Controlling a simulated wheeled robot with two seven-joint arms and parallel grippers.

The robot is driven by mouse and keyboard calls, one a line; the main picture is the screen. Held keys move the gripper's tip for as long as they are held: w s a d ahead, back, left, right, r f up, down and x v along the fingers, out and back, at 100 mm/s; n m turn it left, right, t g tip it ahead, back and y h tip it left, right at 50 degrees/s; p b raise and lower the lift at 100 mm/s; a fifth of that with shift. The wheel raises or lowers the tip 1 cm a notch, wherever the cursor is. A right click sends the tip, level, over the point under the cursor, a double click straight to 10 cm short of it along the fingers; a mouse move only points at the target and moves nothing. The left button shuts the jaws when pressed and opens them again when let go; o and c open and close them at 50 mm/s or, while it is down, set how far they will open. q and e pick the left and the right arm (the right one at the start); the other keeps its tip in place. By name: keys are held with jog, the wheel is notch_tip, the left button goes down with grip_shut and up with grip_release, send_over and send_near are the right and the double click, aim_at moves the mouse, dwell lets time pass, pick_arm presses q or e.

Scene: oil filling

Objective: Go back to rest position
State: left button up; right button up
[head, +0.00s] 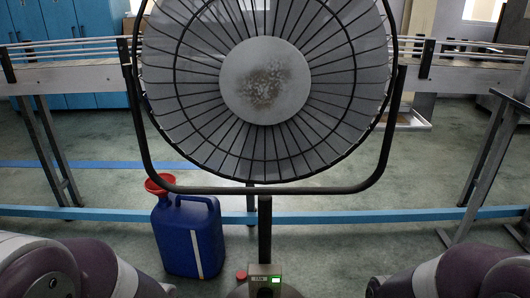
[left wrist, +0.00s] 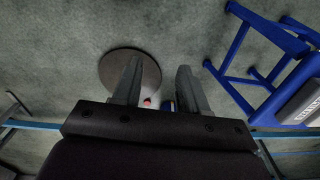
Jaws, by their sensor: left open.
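My left gripper (left wrist: 158,70) shows in the left wrist view with its two fingers apart and nothing held between them. In the head view only parts of my arms show at the lower left and lower right corners; both grippers are out of that view. A blue canister (head: 189,236) stands upright on the floor, left of centre in the head view. A red funnel (head: 160,184) sits at its top left.
A large caged fan (head: 265,80) on a stand fills the middle of the head view. A conveyor (head: 75,78) with a blue rail (head: 100,214) runs behind it. In the left wrist view, a round disc (left wrist: 112,68) and a blue frame (left wrist: 238,80) stand on the floor.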

pick_arm(q)
notch_tip(320, 180, up, 41)
jog(key=w+a+n+t+p, duration=0.1)
jog(key=p, duration=3.7)
jog(key=shift+w+a, duration=0.35)
jog(key=shift+a, duration=0.05)
